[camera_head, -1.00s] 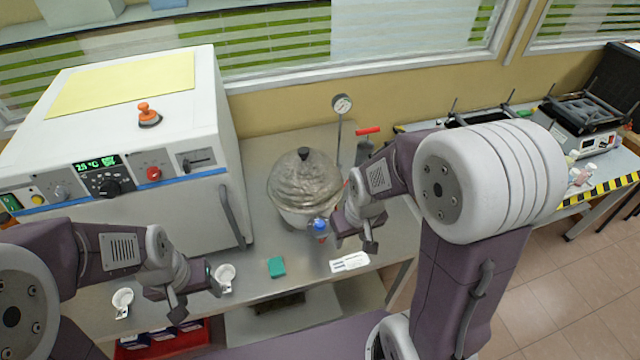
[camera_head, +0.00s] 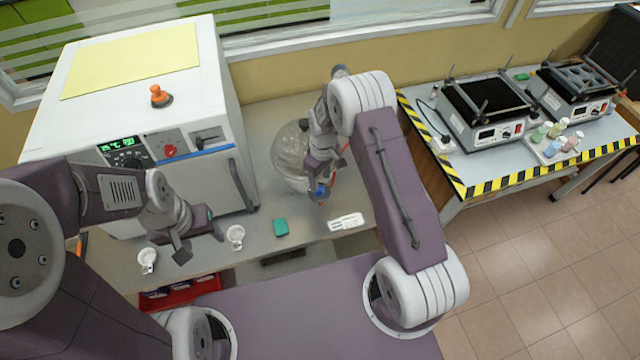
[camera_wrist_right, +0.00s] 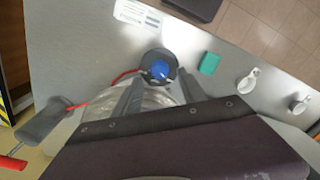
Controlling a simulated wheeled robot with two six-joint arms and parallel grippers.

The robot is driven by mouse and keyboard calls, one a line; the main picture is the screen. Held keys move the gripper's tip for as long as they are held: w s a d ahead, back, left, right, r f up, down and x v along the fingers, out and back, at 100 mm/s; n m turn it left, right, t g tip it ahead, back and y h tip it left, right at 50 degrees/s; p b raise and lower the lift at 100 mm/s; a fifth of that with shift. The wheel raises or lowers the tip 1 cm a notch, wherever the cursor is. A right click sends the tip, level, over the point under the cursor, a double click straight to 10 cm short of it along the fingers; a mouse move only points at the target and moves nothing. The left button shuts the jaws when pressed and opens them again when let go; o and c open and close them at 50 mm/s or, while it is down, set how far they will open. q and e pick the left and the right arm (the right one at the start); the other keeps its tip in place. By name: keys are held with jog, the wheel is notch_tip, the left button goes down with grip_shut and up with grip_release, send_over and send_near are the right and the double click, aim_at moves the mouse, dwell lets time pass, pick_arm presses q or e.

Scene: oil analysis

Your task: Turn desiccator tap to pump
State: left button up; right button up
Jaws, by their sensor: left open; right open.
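The glass desiccator (camera_head: 287,158) stands on the steel bench, partly hidden behind my right arm in the head view. Its tap has a blue knob (camera_head: 319,188) on the near side; the knob also shows in the right wrist view (camera_wrist_right: 160,69) on a dark round fitting. My right gripper (camera_head: 322,184) is open at the tap. In the wrist view its two fingers point toward the knob, one to each side; I cannot tell whether they touch it. My left gripper (camera_head: 199,243) is open and empty above the bench front, near the white cups.
A white oven (camera_head: 130,90) stands left of the desiccator. A green block (camera_head: 280,228), a white card (camera_head: 346,222) and two white cups (camera_head: 235,236) lie along the bench front. A red hose (camera_wrist_right: 100,90) runs from the tap toward a grey hand pump (camera_wrist_right: 42,124).

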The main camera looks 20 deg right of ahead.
aim_at(320, 189)
notch_tip(320, 189, down, 4)
jog(key=shift+a+f+p, duration=0.1)
jog(key=shift+p, duration=0.6)
jog(key=shift+f, duration=0.35)
grip_shut()
